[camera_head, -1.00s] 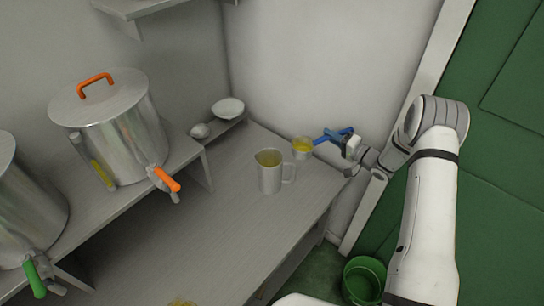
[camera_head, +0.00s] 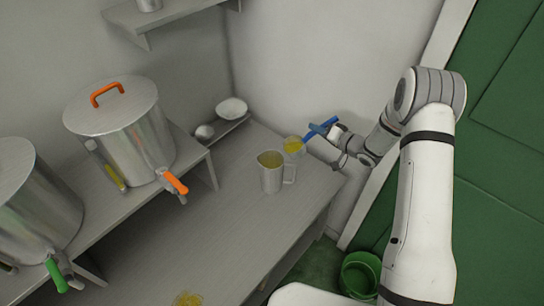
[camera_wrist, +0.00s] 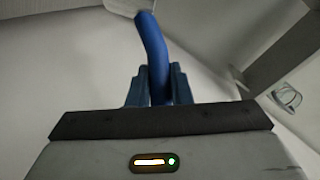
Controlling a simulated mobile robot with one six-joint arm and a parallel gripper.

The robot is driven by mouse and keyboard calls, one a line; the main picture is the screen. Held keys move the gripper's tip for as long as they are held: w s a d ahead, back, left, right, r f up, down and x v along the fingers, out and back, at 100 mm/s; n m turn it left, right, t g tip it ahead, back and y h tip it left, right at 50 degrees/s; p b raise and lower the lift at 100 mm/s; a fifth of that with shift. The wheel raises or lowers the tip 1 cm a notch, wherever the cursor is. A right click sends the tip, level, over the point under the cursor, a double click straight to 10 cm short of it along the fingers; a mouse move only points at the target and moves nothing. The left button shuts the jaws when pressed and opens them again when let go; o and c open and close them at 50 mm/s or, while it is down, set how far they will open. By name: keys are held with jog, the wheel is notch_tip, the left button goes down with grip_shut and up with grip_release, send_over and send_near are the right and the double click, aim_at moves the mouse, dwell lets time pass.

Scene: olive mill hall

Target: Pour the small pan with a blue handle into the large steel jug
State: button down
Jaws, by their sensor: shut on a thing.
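The small pan (camera_head: 293,147) with yellow contents shows in the head view, just behind and right of the jug. Its blue handle (camera_head: 310,136) runs up to the right into my gripper (camera_head: 324,130), which is shut on it. The pan looks tilted to the left. I cannot tell whether anything flows from the pan.
A steel tank (camera_head: 122,130) with an orange tap stands on a raised shelf at left, another tank (camera_head: 35,210) with a green tap nearer. A white bowl (camera_head: 231,107) sits behind. A green bucket (camera_head: 360,273) is on the floor.

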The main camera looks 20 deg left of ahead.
jog(key=shift+s+a+r+n+h+p, duration=0.2)
jog(key=shift+s+a+r+n+h, duration=0.2)
jog(key=shift+a, duration=0.3)
jog(key=shift+s+a+r+n+h+p, duration=0.25)
jog(key=shift+a+r, duration=0.2)
jog(key=shift+a, duration=0.25)
jog(key=shift+s+a+r+n+h+p, duration=0.2)
jog(key=shift+s+a+r+n+h, duration=0.2)
jog(key=shift+a, duration=0.3)
jog(key=s+a+f+n+t+h+b, duration=0.15)
jog(key=s+a+n+h+b, duration=0.35)
jog(key=b, duration=1.5)
jog(key=s+a+n+t+h+b, duration=0.2)
jog(key=a+b, duration=0.5)
jog(key=b, duration=1.2)
jog(key=w+d+r+m+p, duration=0.1)
jog(key=p, duration=0.6)
jog(key=w+d+r+m+g+y+p, duration=0.1)
jog(key=r+p, duration=0.1)
jog(key=p, duration=0.6)
jog(key=shift+d+g, duration=0.25)
jog(key=shift+d, duration=0.05)
